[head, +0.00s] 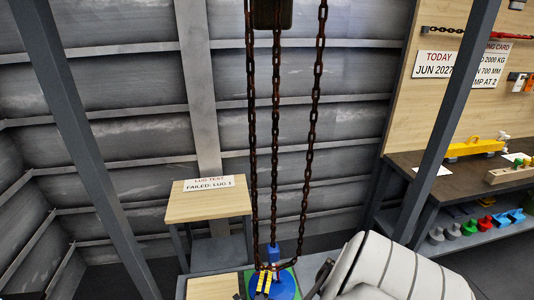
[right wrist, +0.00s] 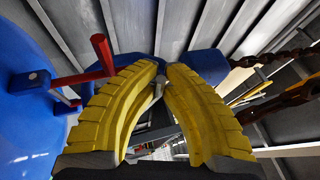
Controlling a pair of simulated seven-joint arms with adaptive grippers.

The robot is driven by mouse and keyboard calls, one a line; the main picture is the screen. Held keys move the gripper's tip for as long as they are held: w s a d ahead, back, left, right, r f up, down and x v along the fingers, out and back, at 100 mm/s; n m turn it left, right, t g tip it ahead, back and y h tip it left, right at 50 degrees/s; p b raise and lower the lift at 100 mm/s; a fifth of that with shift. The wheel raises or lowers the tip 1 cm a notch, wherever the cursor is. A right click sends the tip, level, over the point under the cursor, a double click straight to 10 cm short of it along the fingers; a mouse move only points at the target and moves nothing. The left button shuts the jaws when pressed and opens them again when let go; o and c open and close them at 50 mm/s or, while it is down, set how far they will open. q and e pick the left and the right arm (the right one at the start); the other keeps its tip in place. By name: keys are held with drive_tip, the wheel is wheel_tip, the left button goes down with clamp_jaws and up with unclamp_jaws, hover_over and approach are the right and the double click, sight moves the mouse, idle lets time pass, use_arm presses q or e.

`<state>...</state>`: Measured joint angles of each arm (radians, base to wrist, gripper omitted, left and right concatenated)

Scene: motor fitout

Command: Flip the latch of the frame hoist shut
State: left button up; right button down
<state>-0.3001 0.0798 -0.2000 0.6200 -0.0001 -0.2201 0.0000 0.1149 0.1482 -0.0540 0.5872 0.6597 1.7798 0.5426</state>
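The frame hoist's dark block (head: 272,13) is at the top of the head view, with rusty chains (head: 276,120) hanging from it. My right gripper (head: 264,283) is low in the head view, beside a blue body (head: 284,288) under the chains. In the right wrist view its yellow fingers (right wrist: 165,72) lean together with a narrow gap at the tips. A small grey piece (right wrist: 157,92) shows between them; I cannot tell whether they touch it. A red lever (right wrist: 103,54) sticks out of the blue body to their left. I cannot pick out the latch surely. My left gripper is not in view.
A small wooden stand (head: 208,207) with a "LUG TEST" card is left of the chains. A workbench (head: 440,163) with a yellow bar (head: 475,148) stands at the right. Grey frame posts (head: 75,120) cross both sides. Chain (right wrist: 285,100) hangs close right of my fingers.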

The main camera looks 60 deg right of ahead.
drive_tip(key=shift+s+h, duration=0.1)
drive_tip(key=shift+h, duration=0.3)
idle(0.4)
drive_tip(key=c, duration=1.8)
unclamp_jaws()
drive_tip(key=v, duration=0.2)
drive_tip(key=shift+s+a, duration=0.15)
drive_tip(key=shift+a, duration=0.25)
drive_tip(key=s+a, duration=0.1)
drive_tip(key=a, duration=0.2)
drive_tip(key=s+a, duration=0.1)
drive_tip(key=a, duration=0.2)
drive_tip(key=s+a, duration=0.2)
drive_tip(key=a, duration=0.1)
drive_tip(key=shift+a+r, duration=0.15)
drive_tip(key=shift+a, duration=0.15)
